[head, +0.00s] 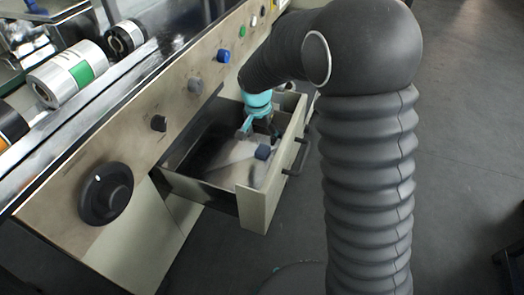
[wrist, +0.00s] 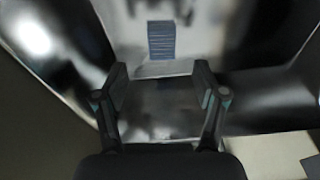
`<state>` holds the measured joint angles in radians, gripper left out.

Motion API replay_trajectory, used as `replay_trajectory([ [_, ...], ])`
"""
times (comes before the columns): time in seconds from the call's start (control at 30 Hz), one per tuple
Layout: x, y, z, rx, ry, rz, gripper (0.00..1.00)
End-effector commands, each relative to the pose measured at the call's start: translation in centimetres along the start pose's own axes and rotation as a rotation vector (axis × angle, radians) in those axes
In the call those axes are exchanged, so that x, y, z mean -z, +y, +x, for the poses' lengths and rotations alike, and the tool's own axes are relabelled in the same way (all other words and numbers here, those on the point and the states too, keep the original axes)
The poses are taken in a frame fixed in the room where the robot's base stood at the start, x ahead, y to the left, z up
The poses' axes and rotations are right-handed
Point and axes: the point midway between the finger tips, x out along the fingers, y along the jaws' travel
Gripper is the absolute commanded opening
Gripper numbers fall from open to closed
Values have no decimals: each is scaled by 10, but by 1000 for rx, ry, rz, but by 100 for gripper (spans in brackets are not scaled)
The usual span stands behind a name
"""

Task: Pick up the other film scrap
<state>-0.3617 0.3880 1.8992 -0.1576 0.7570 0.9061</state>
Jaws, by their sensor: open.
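My gripper (head: 262,132) reaches down into an open drawer (head: 262,200). In the wrist view its two dark fingers (wrist: 161,84) are spread, with nothing held between them. A small dark blue piece (head: 262,152) lies in the drawer close to my gripper. The wrist view shows a blue-grey ribbed rectangle (wrist: 161,40) just beyond the fingertips, apart from them; it looks like the same piece. I cannot tell for sure whether it is the film scrap. No other scrap stands out clearly in either view.
The drawer walls stand close around my gripper, and a dark handle (head: 300,157) is on the drawer front. Above is a machine panel with several knobs and a large black dial (head: 106,193). Film rolls (head: 68,73) sit on the machine. The floor at right is mostly clear.

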Motion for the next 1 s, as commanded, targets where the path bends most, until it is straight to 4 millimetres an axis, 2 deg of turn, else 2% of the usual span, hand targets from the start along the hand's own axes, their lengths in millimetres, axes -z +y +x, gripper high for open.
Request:
replay_trajectory([
  [0.1,0,0,15,-1,-1,0,71],
  [0.33,0,0,28,0,-1,1,71],
  [0.63,2,-2,67,0,-1,0,71],
  [0.97,2,-3,72,2,1,1,71],
  [1.0,2,-3,72,2,1,1,61],
])
